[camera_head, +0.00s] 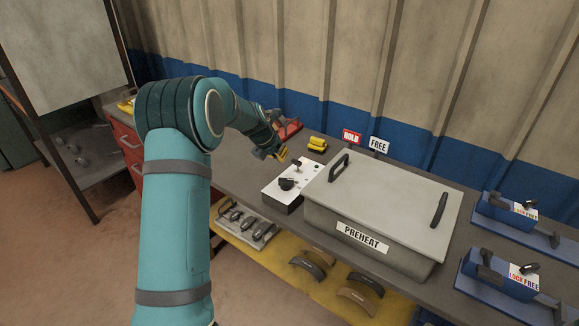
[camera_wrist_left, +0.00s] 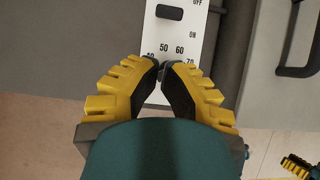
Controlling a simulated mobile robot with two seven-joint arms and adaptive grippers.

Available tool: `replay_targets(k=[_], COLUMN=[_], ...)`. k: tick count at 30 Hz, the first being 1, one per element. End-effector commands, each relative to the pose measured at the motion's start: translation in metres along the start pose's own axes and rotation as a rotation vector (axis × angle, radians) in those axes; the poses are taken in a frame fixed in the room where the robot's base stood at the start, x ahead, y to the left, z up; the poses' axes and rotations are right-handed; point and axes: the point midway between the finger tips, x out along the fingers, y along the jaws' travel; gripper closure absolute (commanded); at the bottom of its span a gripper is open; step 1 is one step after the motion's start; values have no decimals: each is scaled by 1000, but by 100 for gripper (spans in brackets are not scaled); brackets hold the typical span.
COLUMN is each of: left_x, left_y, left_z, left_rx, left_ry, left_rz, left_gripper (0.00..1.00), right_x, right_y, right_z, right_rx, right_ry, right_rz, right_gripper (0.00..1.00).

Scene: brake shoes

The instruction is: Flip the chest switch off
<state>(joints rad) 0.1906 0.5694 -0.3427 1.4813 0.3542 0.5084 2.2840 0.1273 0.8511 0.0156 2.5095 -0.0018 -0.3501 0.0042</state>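The white control panel (camera_head: 272,193) stands left of the grey preheat chest (camera_head: 380,195). It carries a small dark switch (camera_head: 297,163) and a black dial knob (camera_head: 287,184). In the left wrist view the black switch (camera_wrist_left: 169,13) lies beside the OFF and ON labels; its setting is hard to tell. My left gripper (camera_head: 280,154) hovers by the panel's far end in the head view. In the left wrist view its yellow fingers (camera_wrist_left: 159,66) converge at the tips, with nothing clearly held. They hide most of the dial area.
The chest has black handles (camera_head: 439,210) on its lid. HOLD (camera_head: 351,136) and FREE (camera_head: 379,145) signs stand behind it. Blue fixtures (camera_head: 505,215) sit to the right. A yellow object (camera_head: 317,144) lies behind the panel. Brake shoes (camera_head: 308,269) lie on the yellow lower shelf.

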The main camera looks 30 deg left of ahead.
Motion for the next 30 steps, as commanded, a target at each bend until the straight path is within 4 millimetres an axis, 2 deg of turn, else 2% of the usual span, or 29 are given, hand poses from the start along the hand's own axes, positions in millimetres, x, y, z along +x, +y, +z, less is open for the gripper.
replay_targets(k=[4,7,15,21,30], left_x=[5,16,63,90,101], left_y=[0,0,-1,0,0], left_z=[-1,-1,-2,-1,0], left_rx=[1,1,1,1,1], left_ry=[1,2,2,1,0], left_rz=[0,0,-2,0,0], left_gripper=[100,100,100,100,100], right_x=[1,4,15,20,22], right_y=[0,2,6,8,8], right_z=[0,0,-2,-2,-3], right_rx=[0,0,-1,-2,-2], right_ry=[1,2,7,10,12], right_rz=[0,0,0,1,1], right_gripper=[53,53,53,53,53])
